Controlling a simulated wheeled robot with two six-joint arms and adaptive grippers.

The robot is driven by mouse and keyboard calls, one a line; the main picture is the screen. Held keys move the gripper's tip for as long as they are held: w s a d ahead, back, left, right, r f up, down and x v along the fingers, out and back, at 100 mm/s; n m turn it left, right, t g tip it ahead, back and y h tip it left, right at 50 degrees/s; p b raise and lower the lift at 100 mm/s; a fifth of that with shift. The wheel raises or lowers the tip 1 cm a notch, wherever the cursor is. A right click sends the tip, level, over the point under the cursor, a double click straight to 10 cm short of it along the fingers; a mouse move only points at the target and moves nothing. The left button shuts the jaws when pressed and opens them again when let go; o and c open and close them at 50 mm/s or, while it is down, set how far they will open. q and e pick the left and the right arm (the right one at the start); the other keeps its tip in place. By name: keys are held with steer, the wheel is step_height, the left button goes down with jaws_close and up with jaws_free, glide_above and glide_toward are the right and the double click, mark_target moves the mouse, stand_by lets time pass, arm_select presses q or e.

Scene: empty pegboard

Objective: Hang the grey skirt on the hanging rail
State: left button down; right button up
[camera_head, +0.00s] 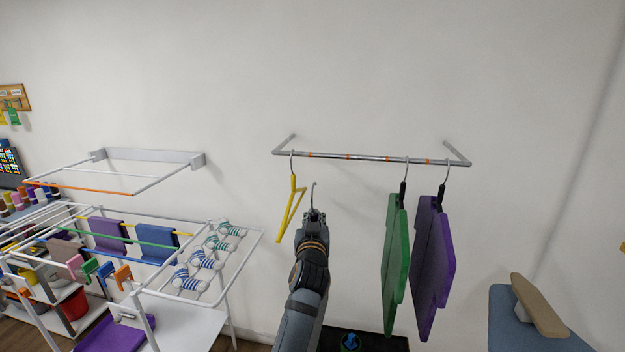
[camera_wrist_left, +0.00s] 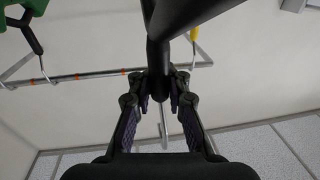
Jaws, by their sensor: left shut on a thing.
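The hanging rail (camera_head: 375,157) is a thin grey bar with orange marks, fixed to the wall; it also crosses the wrist view (camera_wrist_left: 100,76). My left gripper (camera_head: 314,217) is below the rail, between the yellow hanger and the green garment. It is shut on a dark hanger (camera_wrist_left: 162,80), whose pale hook (camera_head: 314,190) sticks up above the jaws. The hook is below the rail in the head view and looks apart from it. No grey skirt cloth can be made out; my arm may hide it. My right gripper is not in view.
A yellow hanger (camera_head: 290,208) hangs at the rail's left end. A green garment (camera_head: 396,265) and a purple garment (camera_head: 433,268) hang at its right. The rail between them is free. A drying rack (camera_head: 250,262) stands left, an ironing board (camera_head: 515,330) lower right.

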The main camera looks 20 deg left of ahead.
arm_select(q)
steer(key=shift+y, duration=0.3)
steer(key=r, duration=0.5)
steer(key=shift+w+a+r+p, duration=0.1)
steer(key=shift+w+a+p, duration=0.25)
steer(key=shift+a, duration=0.05)
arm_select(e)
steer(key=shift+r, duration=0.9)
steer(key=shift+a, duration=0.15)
